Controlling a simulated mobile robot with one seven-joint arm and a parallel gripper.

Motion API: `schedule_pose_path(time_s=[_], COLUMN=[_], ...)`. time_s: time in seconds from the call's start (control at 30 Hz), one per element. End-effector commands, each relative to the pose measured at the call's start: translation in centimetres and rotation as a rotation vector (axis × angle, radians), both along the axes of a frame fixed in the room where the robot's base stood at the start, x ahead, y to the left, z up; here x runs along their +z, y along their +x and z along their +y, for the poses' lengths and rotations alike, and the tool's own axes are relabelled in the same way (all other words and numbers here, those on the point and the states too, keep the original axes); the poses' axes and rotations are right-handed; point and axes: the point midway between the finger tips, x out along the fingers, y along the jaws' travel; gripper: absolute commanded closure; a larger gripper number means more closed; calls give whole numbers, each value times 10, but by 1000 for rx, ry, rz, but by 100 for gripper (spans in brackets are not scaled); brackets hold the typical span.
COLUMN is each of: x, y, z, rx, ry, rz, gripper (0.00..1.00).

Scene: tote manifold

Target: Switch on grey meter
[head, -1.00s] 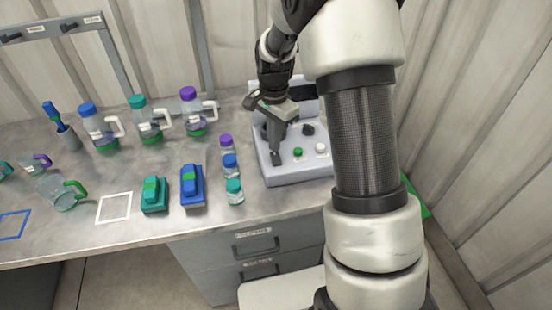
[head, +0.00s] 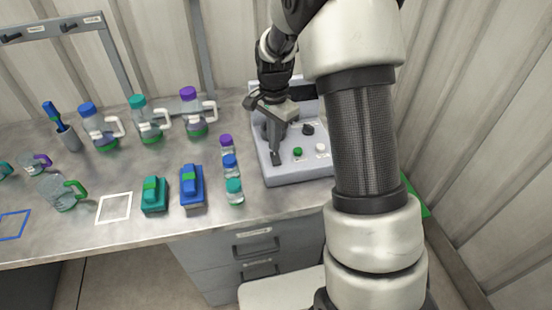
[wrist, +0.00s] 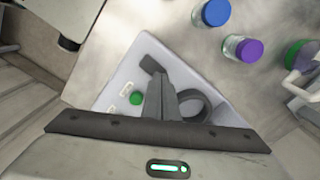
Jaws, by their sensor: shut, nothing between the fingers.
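The grey meter (head: 290,174) stands at the back right of the bench, with a sloped light-grey front. Its panel carries a green button (head: 298,152), a white button (head: 320,149) and a dark knob (head: 308,129). My gripper (head: 275,160) is shut and empty, its fingertips down over the left part of the panel. In the wrist view the meter (wrist: 118,82) lies below the fingers (wrist: 152,68), with the green button (wrist: 137,98) beside them. A dark part at the fingertips may be a switch; I cannot tell whether they touch it. My arm hides the meter's right side.
Small capped bottles (head: 229,164) stand just left of the meter. Blue (head: 192,187) and teal (head: 154,195) devices sit farther left. Handled bottles (head: 194,115) line the back. A wall rises close on the right. Bare bench lies in front of the meter.

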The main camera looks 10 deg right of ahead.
Motion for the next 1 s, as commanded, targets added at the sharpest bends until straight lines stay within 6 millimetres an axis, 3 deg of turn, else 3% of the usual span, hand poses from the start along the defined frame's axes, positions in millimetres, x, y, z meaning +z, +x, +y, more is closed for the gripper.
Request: schedule_pose_path(time_s=[1.0], x=[-11], y=[0], z=[0], rx=[0], ry=[0], rz=[0], gripper=[100])
